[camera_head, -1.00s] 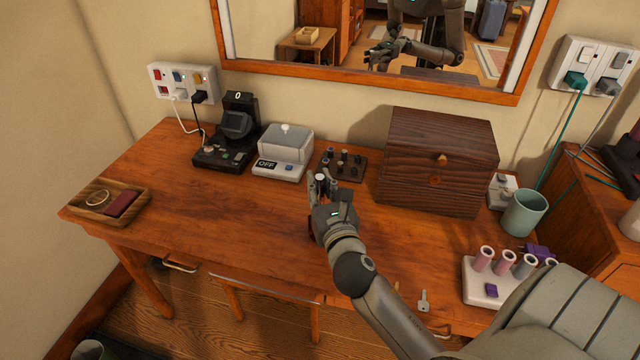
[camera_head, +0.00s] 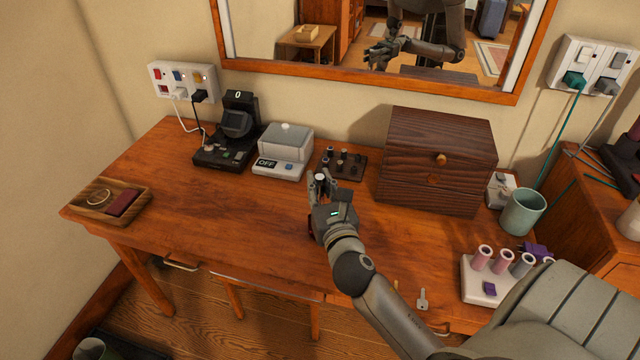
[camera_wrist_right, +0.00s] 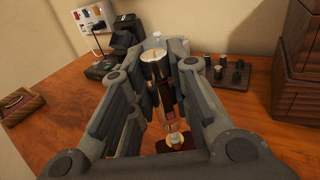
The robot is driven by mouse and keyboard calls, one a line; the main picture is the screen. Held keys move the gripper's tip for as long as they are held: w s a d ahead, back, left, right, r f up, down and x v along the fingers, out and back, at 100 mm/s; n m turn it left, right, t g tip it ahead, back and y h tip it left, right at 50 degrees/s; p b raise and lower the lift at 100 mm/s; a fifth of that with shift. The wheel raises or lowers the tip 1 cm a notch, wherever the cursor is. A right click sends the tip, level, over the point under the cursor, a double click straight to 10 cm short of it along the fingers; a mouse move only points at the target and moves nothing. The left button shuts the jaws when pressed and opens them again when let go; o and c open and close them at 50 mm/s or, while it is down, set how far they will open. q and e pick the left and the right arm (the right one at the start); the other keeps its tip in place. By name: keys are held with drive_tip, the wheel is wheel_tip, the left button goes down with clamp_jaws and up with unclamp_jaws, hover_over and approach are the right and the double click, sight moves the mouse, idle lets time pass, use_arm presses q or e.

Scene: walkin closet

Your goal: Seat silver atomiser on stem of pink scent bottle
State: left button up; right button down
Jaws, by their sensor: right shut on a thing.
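My right gripper (camera_head: 321,183) is above the middle of the wooden dressing table. It is shut on a small silver cylinder, which looks like the silver atomiser (camera_wrist_right: 157,67); its round end also shows between the fingertips in the head view (camera_head: 320,178). In the right wrist view, a small gold and pale fitting (camera_wrist_right: 178,141) shows low between the fingers, with reddish glass-like parts near it. This may be the pink scent bottle, mostly hidden by my gripper. I cannot tell whether atomiser and stem touch. My left gripper is not in view.
A dark rack (camera_head: 343,164) with several small caps stands just behind my gripper. A dark wooden box (camera_head: 437,160) is to its right, a white scale-like device (camera_head: 284,152) to its left. A wooden tray (camera_head: 110,203) lies far left. The table's left front is clear.

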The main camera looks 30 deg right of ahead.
drive_tip(key=shift+p, duration=0.3)
drive_tip(key=shift+f+b, duration=0.45)
drive_tip(key=shift+f, duration=0.25)
idle(1.1)
drive_tip(key=shift+p, duration=0.3)
drive_tip(key=shift+f, duration=0.4)
idle(1.0)
